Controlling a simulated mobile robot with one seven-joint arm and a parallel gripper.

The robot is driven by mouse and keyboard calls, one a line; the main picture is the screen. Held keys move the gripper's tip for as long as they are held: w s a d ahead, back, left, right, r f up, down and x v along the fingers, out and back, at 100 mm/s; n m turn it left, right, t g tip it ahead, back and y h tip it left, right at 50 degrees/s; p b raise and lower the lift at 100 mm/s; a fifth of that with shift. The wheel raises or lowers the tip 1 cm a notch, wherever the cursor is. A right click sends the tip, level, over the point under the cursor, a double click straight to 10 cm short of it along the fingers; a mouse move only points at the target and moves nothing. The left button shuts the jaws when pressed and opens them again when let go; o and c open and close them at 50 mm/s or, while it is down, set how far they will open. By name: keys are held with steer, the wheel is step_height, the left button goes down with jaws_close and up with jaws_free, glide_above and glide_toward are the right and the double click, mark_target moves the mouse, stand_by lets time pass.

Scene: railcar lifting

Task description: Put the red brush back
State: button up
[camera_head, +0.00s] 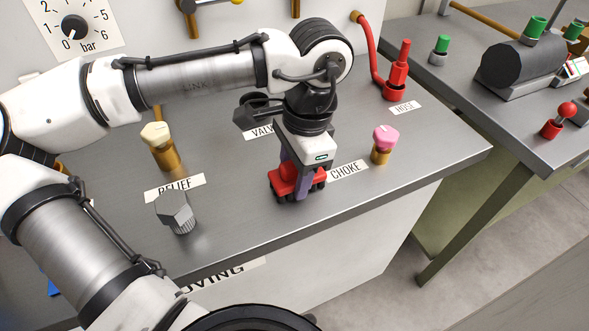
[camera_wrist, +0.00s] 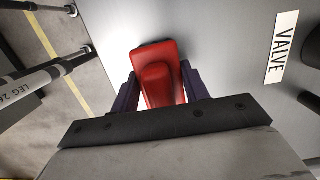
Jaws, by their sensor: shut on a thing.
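The red brush (camera_head: 279,182) has a red block-shaped body with dark parts beneath it, at the front part of the grey worktop (camera_head: 236,218). My gripper (camera_head: 296,180) points down and is shut on it, with a dark purple finger on each side. The wrist view shows the red body (camera_wrist: 156,57) between both fingers, with its lower end hidden behind the gripper's dark front plate. The brush's underside is at or just above the worktop; I cannot tell if it touches.
Near the gripper stand a pink-topped choke knob (camera_head: 383,139), a cream-topped relief knob (camera_head: 157,137) and a grey hexagonal knob (camera_head: 175,212). A red hose fitting (camera_head: 398,73) stands behind right. A second bench (camera_head: 490,105) holds a dark cylinder (camera_head: 518,66). The front right worktop is clear.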

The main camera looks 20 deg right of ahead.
steer(key=shift+f, duration=0.15)
steer(key=o, duration=1)
steer(key=shift+o, duration=0.2)
steer(key=r, duration=0.4)
steer(key=d+r, duration=0.1)
steer(key=r, duration=0.7)
steer(key=shift+d+r, duration=0.15)
steer(key=shift+d, duration=0.25)
